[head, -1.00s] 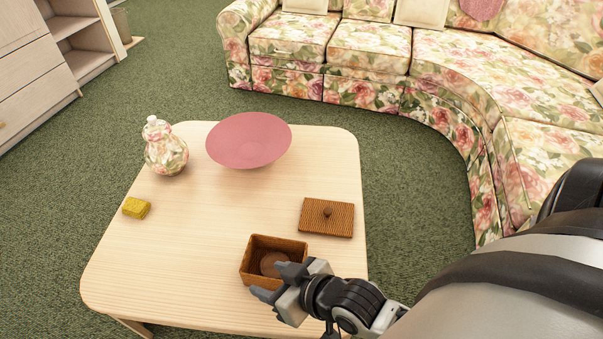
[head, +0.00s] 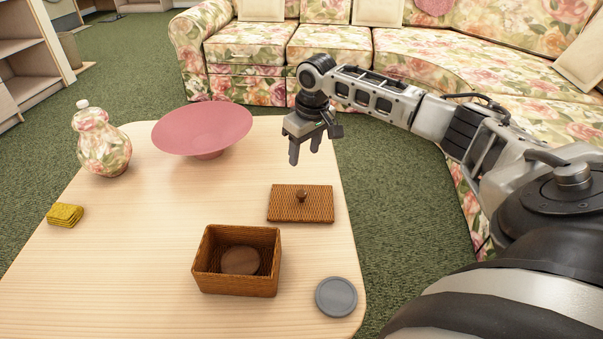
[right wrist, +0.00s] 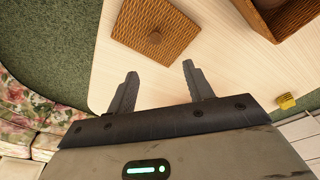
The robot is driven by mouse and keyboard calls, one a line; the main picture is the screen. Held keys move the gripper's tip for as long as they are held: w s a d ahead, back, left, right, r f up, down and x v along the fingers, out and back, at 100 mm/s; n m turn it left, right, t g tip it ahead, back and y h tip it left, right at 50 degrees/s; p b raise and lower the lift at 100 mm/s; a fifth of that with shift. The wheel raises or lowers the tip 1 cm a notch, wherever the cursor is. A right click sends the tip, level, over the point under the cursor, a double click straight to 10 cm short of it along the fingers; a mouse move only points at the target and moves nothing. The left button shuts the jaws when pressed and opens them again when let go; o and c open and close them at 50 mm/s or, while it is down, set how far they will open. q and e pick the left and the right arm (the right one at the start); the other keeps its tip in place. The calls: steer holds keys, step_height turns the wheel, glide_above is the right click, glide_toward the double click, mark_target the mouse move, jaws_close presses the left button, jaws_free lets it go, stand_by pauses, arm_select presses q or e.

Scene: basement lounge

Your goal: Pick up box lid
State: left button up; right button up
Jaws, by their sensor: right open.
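The box lid (head: 301,208) is a flat brown woven rectangle with a small round knob, lying on the light wooden table (head: 130,262). It also shows in the right wrist view (right wrist: 178,22), beyond my fingertips. The open woven box (head: 236,285) stands to its front left with a round brown piece (head: 240,261) inside. My right gripper (head: 304,157) is open and empty, fingers pointing down, raised above the table's far right part, behind the lid. In the right wrist view its two fingers (right wrist: 160,72) are spread apart, with nothing between them. My left gripper is not in view.
A grey disc (head: 336,297) lies right of the box. A pink bowl (head: 202,130), a floral jar (head: 102,144) and a yellow stack (head: 65,215) stand farther left. A floral sofa (head: 340,60) is behind the table. The table's left middle is clear.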

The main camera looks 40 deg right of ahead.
steer(key=d, duration=0.1)
steer(key=b, duration=0.5)
glide_above(302, 193)
steer(key=f, duration=0.9)
steer(key=shift+s, duration=0.35)
steer(key=shift+w+f, duration=0.1)
steer(key=shift+f, duration=0.7)
step_height(302, 193, down, 4)
steer(key=b, duration=0.3)
steer(key=shift+w, duration=0.15)
steer(key=shift+f, duration=0.25)
jaws_close()
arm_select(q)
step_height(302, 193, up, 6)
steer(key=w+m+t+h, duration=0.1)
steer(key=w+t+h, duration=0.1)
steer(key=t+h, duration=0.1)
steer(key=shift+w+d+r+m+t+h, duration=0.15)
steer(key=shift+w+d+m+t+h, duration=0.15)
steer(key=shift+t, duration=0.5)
arm_select(e)
steer(key=shift+r, duration=0.1)
